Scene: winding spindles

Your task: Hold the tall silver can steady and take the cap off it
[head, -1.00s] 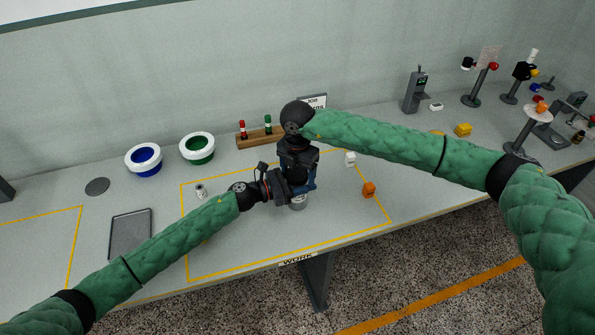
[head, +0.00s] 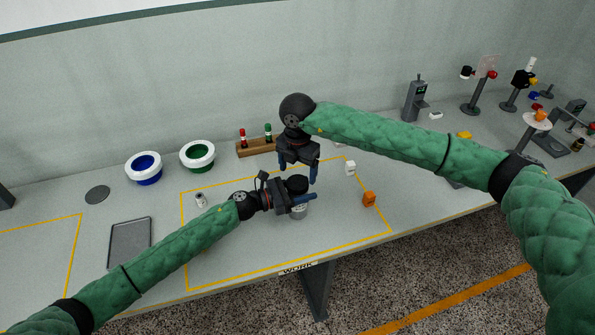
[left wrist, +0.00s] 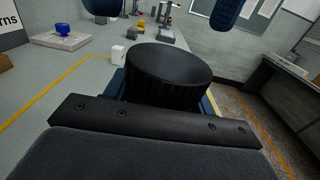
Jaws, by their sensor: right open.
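The tall silver can (head: 300,212) stands inside the yellow-lined work area, its upper part partly hidden by my left gripper (head: 305,200). That gripper is shut on the can from the side, below the cap. The black ribbed cap (head: 297,184) sits on top of the can; it fills the middle of the left wrist view (left wrist: 168,72). My right gripper (head: 298,168) is above the cap, pointing down, open and empty. Its two blue fingers also show at the top of the left wrist view, apart from the cap.
A small silver can (head: 201,200) stands left of my left gripper.

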